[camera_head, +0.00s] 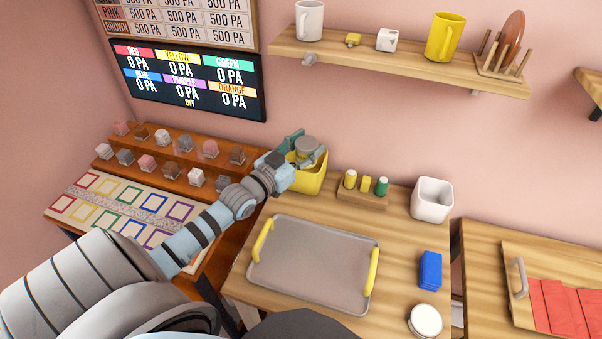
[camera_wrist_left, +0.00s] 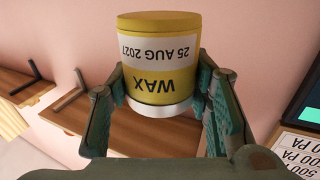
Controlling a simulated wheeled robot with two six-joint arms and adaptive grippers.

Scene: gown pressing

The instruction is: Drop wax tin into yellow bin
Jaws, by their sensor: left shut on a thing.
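The wax tin (camera_wrist_left: 160,62) is a yellow round tin with a white label reading WAX and 25 AUG 2027, upside down in the left wrist view. My left gripper (camera_wrist_left: 162,90) is shut on it, with a finger on each side. In the head view the tin (camera_head: 306,146) shows its grey round end, and my left gripper (camera_head: 301,154) holds it above the yellow bin (camera_head: 313,182). The gripper and tin hide much of the bin's opening and its inside. My right gripper is not in view.
A wooden block with several small yellow and green items (camera_head: 362,190) stands right of the bin. A grey tray (camera_head: 312,265) with yellow handles lies in front. A white container (camera_head: 431,200), a blue box (camera_head: 430,270) and a white round item (camera_head: 425,320) are farther right.

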